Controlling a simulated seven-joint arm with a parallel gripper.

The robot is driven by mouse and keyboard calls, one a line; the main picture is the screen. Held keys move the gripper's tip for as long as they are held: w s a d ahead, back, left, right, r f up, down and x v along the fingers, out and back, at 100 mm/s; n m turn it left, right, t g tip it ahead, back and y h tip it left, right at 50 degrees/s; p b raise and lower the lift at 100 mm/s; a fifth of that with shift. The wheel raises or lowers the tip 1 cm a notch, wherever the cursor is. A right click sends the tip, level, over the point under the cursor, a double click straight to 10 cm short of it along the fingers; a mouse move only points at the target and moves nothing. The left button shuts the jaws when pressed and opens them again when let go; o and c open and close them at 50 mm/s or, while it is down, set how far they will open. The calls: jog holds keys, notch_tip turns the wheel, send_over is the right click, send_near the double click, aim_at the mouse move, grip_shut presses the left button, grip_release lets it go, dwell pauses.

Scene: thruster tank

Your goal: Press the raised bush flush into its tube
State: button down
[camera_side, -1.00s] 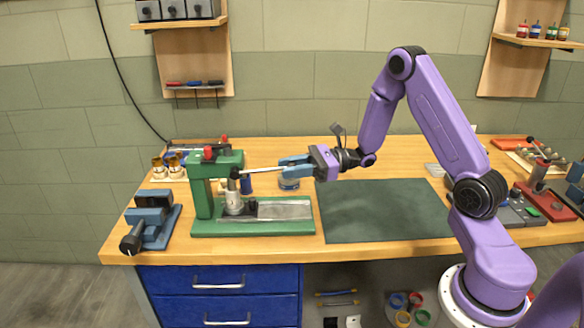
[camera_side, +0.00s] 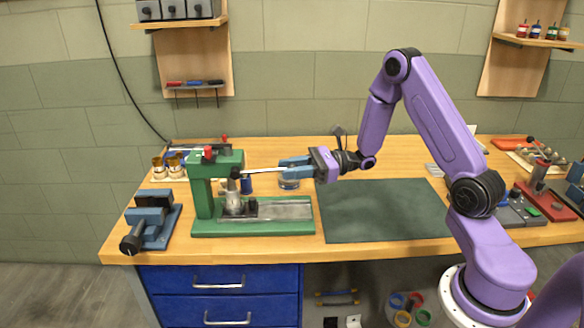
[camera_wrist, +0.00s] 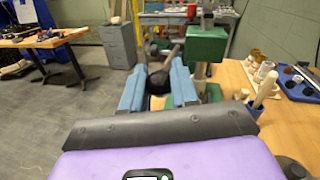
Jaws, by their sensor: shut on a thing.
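The green press (camera_side: 204,200) stands at the left of the bench in the side view. A pale lever (camera_side: 262,171) runs from its dark head (camera_side: 234,174) to my gripper (camera_side: 284,168), whose blue jaws are shut on the lever's right end. The lever is near level. Below the head, a light grey cylinder (camera_side: 234,203) stands on the press base; I cannot separate bush from tube there, nor see any gap. In the wrist view my blue jaws (camera_wrist: 158,88) flank a black round part (camera_wrist: 158,80), with the green press column (camera_wrist: 206,46) beyond.
A blue vise (camera_side: 152,218) stands left of the press. A small dark block (camera_side: 253,205) is on the press's grey rail (camera_side: 284,210). The dark green mat (camera_side: 380,211) to the right is bare.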

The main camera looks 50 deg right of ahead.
jog(key=shift+f, duration=0.15)
jog(key=c, duration=0.9)
grip_release()
jog(key=shift+d, duration=0.1)
jog(key=v, duration=1.7)
jog(key=shift+s, duration=0.15)
jog(key=shift+d+f, duration=0.1)
jog(key=shift+f, duration=0.05)
